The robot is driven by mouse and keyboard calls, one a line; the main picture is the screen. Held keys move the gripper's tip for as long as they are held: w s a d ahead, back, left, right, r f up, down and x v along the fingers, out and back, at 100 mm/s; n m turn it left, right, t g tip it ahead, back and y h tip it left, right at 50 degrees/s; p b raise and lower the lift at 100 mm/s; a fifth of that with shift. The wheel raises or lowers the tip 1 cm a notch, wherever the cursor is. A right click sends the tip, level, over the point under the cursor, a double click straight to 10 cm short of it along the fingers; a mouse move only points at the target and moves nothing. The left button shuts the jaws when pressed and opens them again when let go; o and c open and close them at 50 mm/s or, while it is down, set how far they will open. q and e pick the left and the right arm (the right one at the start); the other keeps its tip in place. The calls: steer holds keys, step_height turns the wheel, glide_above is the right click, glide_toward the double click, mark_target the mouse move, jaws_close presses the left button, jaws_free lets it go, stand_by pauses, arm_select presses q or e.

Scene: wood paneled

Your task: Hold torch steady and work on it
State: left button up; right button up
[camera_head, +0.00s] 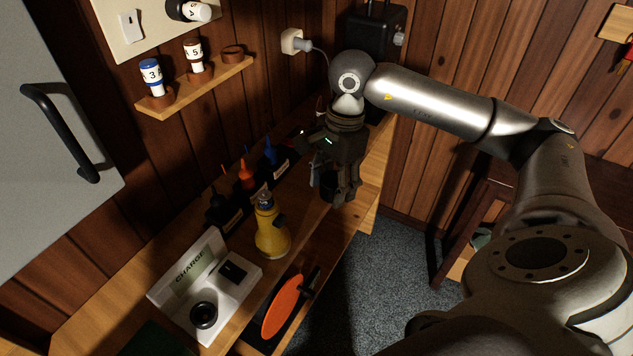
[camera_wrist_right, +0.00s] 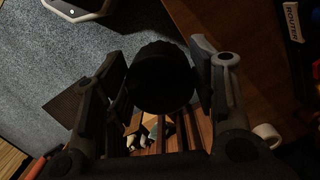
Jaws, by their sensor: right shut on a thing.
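My right gripper (camera_head: 338,190) hangs over the wooden bench (camera_head: 310,222), its fingers pointing down. It is shut on a black round thing, which shows between the two fingers in the right wrist view (camera_wrist_right: 162,76). The thing has a ridged rim and looks like the torch, seen end-on; the rest of it is hidden. In the head view the gripper and shadow cover most of it. My left gripper is not in view.
A yellow bottle-shaped thing (camera_head: 271,238) stands on the bench near a white charging station (camera_head: 235,287) marked CHARGE. Orange- and blue-handled tools (camera_head: 246,174) stand along the wall. A wall shelf (camera_head: 196,89) holds labelled cylinders.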

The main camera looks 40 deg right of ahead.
steer(key=shift+s+r+b, duration=0.2)
steer(key=shift+s+r, duration=0.1)
steer(key=shift+s, duration=0.35)
steer(key=shift+s+r+b, duration=0.15)
steer(key=shift+s+r, duration=0.2)
steer(key=shift+s, duration=0.35)
steer(key=shift+s+r+b, duration=0.2)
steer(key=shift+s+r, duration=0.1)
steer(key=shift+s, duration=0.35)
